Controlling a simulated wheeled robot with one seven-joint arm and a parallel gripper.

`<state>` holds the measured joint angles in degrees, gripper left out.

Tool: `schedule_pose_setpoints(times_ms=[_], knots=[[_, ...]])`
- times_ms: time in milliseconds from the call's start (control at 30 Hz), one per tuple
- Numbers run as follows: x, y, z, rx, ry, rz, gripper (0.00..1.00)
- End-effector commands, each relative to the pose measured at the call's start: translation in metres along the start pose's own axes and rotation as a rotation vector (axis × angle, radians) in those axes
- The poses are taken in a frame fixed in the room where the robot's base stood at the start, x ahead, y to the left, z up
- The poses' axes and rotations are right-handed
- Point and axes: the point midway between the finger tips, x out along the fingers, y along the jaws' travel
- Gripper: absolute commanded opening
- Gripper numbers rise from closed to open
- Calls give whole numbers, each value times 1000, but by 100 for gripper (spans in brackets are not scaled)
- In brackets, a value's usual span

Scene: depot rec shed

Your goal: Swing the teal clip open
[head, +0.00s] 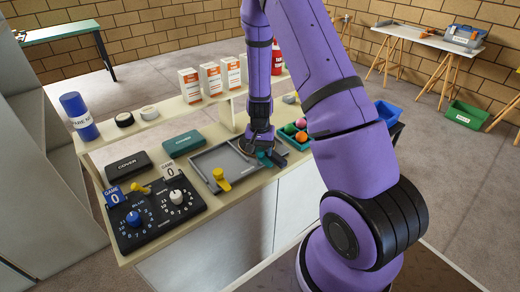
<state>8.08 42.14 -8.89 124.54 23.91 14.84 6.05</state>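The grey board (224,163) lies flat on the bench, with a yellow clip (221,179) on its front edge at the left. A small teal piece (264,159), which looks like the teal clip, shows at the board's right end, right beside my gripper. My gripper (268,154) points down over that end and partly covers the teal piece. I cannot tell whether it touches the clip, nor whether its fingers are open or shut. How far the clip is turned is also hidden.
A teal tray of colored balls (292,137) stands just right of my gripper. A dial panel (152,213), black case (128,166) and teal case (182,144) lie to the left. White boxes (210,79) and a blue cylinder (78,116) stand on the raised shelf behind.

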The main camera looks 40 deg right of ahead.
Motion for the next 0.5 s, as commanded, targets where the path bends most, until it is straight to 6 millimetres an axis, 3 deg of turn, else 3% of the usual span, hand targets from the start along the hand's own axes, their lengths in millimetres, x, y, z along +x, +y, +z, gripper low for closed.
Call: schedule_pose_setpoints(times_ms=[267,500], knots=[[-10,0,0,-2,2,0,63],[-51,-1,0,-2,4,-2,63]])
